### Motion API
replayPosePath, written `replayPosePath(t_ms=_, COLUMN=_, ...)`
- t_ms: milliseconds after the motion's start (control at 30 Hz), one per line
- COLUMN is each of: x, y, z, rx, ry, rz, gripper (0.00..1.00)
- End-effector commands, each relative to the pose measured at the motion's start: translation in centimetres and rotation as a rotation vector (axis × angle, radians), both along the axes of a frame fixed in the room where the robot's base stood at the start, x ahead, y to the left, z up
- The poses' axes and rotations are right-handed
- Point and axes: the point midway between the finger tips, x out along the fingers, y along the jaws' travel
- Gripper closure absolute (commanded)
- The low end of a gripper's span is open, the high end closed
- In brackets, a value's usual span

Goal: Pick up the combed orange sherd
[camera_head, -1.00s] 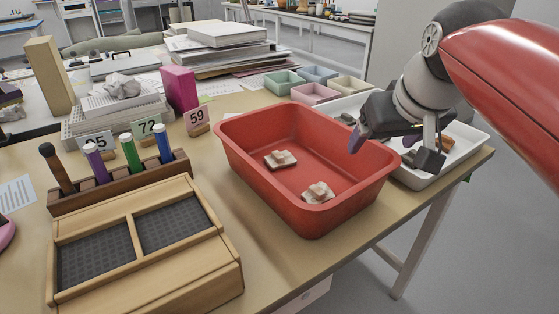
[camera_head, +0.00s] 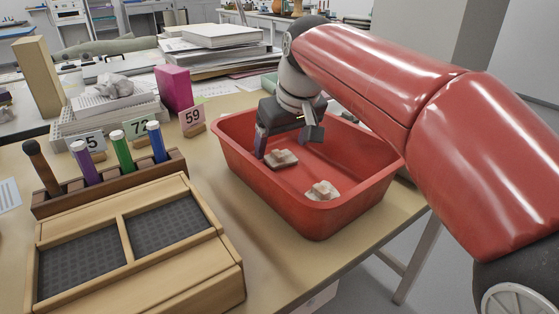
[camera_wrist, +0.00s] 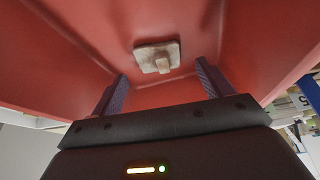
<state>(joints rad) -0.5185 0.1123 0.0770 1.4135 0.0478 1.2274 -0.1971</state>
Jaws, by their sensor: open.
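My gripper (camera_head: 287,143) is open, with its fingers pointing down into the red tub (camera_head: 345,217). A pale beige sherd (camera_head: 281,158) lies on the tub floor close to the fingers. In the wrist view, one pale piece (camera_wrist: 155,57) with a small block on it lies ahead of the spread fingertips (camera_wrist: 161,78), apart from them. A second pale sherd (camera_head: 322,190) lies nearer the tub's front. I cannot make out combing or a clear orange colour on either. The white tray seen earlier at the right is hidden behind my arm.
Left of the tub are a wooden box with dark compartments (camera_head: 125,225), a rack of coloured tubes (camera_head: 110,182) and number cards (camera_head: 193,118). A pink block (camera_head: 174,88) and stacked papers (camera_head: 222,50) stand behind. The tub walls surround my fingers.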

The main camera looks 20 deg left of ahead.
Motion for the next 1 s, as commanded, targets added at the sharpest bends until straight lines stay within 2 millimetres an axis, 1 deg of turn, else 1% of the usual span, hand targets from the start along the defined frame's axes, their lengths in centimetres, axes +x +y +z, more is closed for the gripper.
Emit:
replayPosePath(t_ms=33, x=0.3, y=0.2, z=-0.9, rx=-0.001, ry=0.001, rz=0.0, gripper=0.21)
replayPosePath(t_ms=133, x=0.6, y=0.5, z=-2.0, rx=-0.001, ry=0.002, rz=-0.001, gripper=0.21)
replayPosePath(t_ms=233, x=0.8, y=0.6, z=-2.4, rx=0.0, ry=0.0, rz=-0.001, gripper=0.21)
replayPosePath(t_ms=433, x=0.8, y=0.6, z=-2.4, rx=0.001, ry=0.0, rz=-0.001, gripper=0.21)
replayPosePath(t_ms=467, x=0.8, y=0.6, z=-2.4, rx=0.001, ry=0.0, rz=-0.001, gripper=0.23)
replayPosePath(t_ms=800, x=0.8, y=0.6, z=-2.4, rx=0.001, ry=0.0, rz=-0.001, gripper=0.68)
replayPosePath(t_ms=833, x=0.8, y=0.6, z=-2.4, rx=0.001, ry=0.0, rz=-0.001, gripper=0.7)
replayPosePath(t_ms=1000, x=0.8, y=0.6, z=-2.4, rx=0.0, ry=-0.001, rz=-0.001, gripper=0.7)
